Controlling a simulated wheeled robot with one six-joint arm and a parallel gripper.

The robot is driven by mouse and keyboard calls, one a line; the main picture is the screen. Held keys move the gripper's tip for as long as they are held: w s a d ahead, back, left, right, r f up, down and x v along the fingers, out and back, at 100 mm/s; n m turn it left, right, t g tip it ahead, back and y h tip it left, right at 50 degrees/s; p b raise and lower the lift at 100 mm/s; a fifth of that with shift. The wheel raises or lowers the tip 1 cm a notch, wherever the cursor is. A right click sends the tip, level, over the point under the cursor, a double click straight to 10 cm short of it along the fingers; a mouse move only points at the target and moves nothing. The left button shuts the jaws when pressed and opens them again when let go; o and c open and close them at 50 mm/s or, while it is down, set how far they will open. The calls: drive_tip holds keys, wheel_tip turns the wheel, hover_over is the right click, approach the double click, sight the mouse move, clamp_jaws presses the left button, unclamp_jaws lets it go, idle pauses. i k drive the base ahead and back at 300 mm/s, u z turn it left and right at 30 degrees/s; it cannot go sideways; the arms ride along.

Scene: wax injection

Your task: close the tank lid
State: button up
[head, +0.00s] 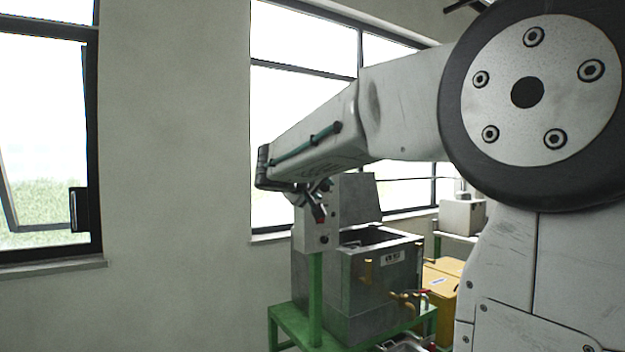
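The tank (385,285) is a grey metal box on a green stand, right of the picture's middle. Its top is open, with a dark inside showing. The lid (358,197) is a grey panel standing raised at the back of the tank. My arm reaches across from the right and passes in front of and above the lid, hiding part of its top. What looks like my gripper (318,206) is small and dark below the arm, at the left of the lid in the picture. I cannot tell whether it touches anything, or whether its fingers are apart.
A grey control box (317,237) on a green post stands at the tank's left front. Brass taps (404,299) stick out from the tank's front. A yellow box (440,290) and a bench with a pale machine (461,216) stand to the right. A wall and windows are behind.

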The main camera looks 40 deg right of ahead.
sight(359, 202)
drive_tip(key=u, duration=0.3)
drive_tip(key=i, duration=1.85)
drive_tip(key=z, duration=0.65)
drive_tip(key=i, duration=1.5)
drive_tip(key=z, duration=1)
drive_tip(key=i, duration=0.4)
drive_tip(key=z, duration=0.3)
